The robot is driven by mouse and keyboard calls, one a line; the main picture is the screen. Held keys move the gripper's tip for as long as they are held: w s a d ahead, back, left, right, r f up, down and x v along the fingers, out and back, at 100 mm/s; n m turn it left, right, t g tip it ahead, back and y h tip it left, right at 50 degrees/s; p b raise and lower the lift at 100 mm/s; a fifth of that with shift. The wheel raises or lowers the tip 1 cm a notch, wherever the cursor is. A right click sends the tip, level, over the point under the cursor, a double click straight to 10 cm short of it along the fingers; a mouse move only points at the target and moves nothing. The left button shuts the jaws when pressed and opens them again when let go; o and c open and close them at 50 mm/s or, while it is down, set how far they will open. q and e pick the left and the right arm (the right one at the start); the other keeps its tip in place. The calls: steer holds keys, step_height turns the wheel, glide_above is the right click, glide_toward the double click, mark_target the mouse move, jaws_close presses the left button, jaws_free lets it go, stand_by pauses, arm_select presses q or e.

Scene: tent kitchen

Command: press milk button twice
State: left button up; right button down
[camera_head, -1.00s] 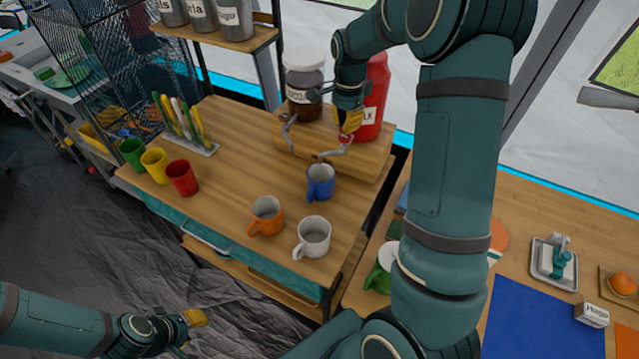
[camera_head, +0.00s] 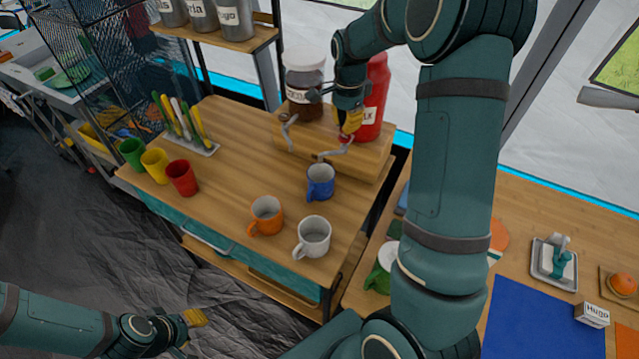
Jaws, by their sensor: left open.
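A red container (camera_head: 374,100) with a partly hidden white label stands on a wooden stand (camera_head: 300,140) at the back of the wooden table. The fingertips look to be touching or nearly touching the button. The gap between its fingers is hidden. My left gripper (camera_head: 196,318) is open and empty, low at the left, off the table.
A dark-filled jar (camera_head: 304,88) stands beside the red container. A blue mug (camera_head: 320,182) is just in front of the spout. An orange mug (camera_head: 266,215) and a white mug (camera_head: 314,236) stand nearer. Several coloured cups and a utensil rack (camera_head: 195,140) are at left.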

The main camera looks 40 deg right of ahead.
mark_target(345, 136)
steer(key=shift+f, duration=0.2)
steer(key=shift+f+b, duration=1.25)
steer(key=shift+f, duration=0.9)
steer(key=shift+r, duration=0.1)
steer(key=shift+r+p, duration=2)
steer(key=shift+r, duration=0.3)
steer(key=shift+f, duration=0.15)
